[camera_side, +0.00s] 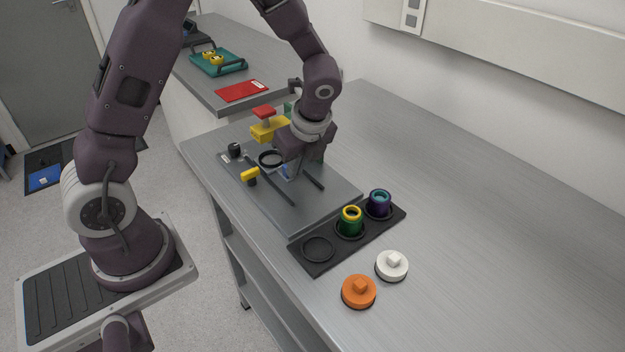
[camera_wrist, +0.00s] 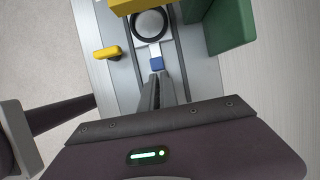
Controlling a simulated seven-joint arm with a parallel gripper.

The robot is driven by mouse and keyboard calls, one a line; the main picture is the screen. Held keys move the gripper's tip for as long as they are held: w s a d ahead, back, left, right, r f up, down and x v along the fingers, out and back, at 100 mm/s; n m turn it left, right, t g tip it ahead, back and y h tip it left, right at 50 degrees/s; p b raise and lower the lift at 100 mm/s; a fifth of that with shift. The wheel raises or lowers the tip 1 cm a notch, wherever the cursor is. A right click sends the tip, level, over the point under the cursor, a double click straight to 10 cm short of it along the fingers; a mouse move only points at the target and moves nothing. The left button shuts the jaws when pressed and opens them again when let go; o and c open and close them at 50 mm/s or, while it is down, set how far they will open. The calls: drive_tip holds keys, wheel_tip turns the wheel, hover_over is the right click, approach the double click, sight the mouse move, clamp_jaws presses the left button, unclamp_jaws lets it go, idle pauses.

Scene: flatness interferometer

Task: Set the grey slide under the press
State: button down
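The grey slide (camera_wrist: 139,43) lies between two dark rails, with a black ring holding a pale round disc (camera_wrist: 149,24) and a blue block (camera_wrist: 157,63) at its near end. The slide's ring (camera_side: 271,158) shows in the side view, with the slide mostly hidden by my wrist. The yellow press (camera_wrist: 128,6) with a red top (camera_side: 263,111) stands just beyond the ring. My gripper (camera_wrist: 157,77) points down between the rails at the near side of the blue block. Its fingers look close together with nothing visible between them; whether they touch the block is unclear.
A yellow knob (camera_side: 250,175) stands left of the rails; a green block (camera_wrist: 230,25) is at right. A black holder (camera_side: 333,251) carries two coloured cylinders near the front. Orange (camera_side: 358,291) and white (camera_side: 392,265) knobbed discs lie nearby. The bench's right is clear.

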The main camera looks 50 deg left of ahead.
drive_tip(key=shift+s+a, duration=0.25)
drive_tip(key=shift+a, duration=0.75)
drive_tip(key=d+v, duration=0.1)
drive_tip(key=v, duration=0.9)
drive_tip(key=shift+w, duration=0.25)
drive_tip(key=shift+d, duration=0.1)
drive_tip(key=s+d+r+n+t+h, duration=0.2)
drive_tip(key=s+d+r+n, duration=0.1)
drive_tip(key=s+n, duration=0.6)
drive_tip(key=s+d+r+n+t+h, duration=0.2)
drive_tip(key=s+r+n, duration=0.4)
drive_tip(key=s+n, duration=0.3)
drive_tip(key=shift+s+d+r+t, duration=0.2)
drive_tip(key=shift+s+d+t, duration=0.4)
drive_tip(key=shift+t, duration=0.2)
